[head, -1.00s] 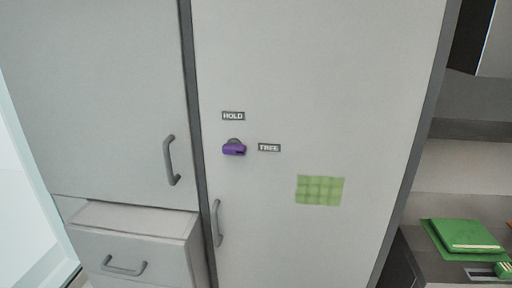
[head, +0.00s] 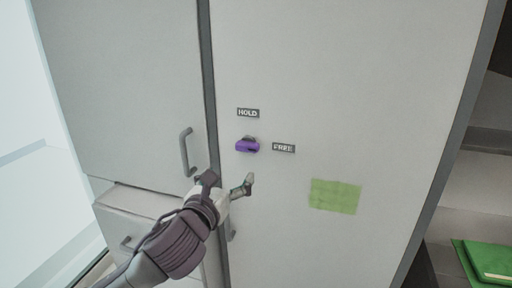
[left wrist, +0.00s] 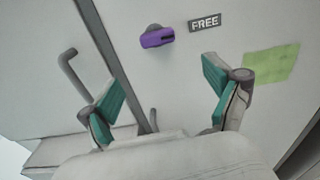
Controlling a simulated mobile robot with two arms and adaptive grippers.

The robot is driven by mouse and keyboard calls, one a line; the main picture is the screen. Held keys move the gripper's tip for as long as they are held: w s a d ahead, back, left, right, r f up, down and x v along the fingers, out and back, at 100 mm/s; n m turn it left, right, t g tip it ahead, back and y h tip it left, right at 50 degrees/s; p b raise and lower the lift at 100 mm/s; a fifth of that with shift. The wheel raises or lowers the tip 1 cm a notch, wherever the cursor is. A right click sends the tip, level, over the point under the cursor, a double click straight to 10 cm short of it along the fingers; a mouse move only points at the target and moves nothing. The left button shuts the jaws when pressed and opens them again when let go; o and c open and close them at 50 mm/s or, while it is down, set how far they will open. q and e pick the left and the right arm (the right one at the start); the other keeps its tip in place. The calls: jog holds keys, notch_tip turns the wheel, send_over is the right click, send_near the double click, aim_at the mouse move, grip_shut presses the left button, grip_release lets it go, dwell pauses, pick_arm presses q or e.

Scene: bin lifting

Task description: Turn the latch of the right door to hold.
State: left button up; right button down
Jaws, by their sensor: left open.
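The purple latch (head: 247,146) sits on the right door (head: 350,80), lying roughly sideways and pointing toward the FREE label (head: 284,148). The HOLD label (head: 248,113) is just above it. My left gripper (head: 229,184) is below the latch, apart from it, open and empty. In the left wrist view the latch (left wrist: 157,37) shows beyond and above the gap between the open teal-padded fingers (left wrist: 165,95). My right gripper is in neither view.
The left door has a grey vertical handle (head: 187,152); a drawer (head: 125,228) stands out below it. The right door's own handle (head: 232,230) is partly hidden by my left gripper. A green patch (head: 335,196) is on the right door. A green item (head: 488,262) lies at the far right.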

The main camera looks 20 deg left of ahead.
aim_at(245, 149)
pick_arm(q)
jog(key=shift+m, duration=0.3)
jog(key=w+p, duration=0.1)
jog(key=w, duration=0.2)
jog(key=w+r+p, duration=0.1)
jog(key=w, duration=0.2)
jog(key=shift+w+r, duration=0.15)
jog(key=shift+w, duration=0.15)
jog(key=w+p, duration=0.1)
jog(key=w, duration=0.4)
jog(key=shift+w, duration=0.2)
jog(key=shift+w+d, duration=0.1)
jog(key=shift+w, duration=0.45)
jog(key=shift+f, duration=0.2)
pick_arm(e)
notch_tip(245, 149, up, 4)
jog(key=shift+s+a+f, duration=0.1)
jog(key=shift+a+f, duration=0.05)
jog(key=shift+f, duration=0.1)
pick_arm(q)
jog(key=c, duration=1.2)
jog(key=shift+o, duration=0.2)
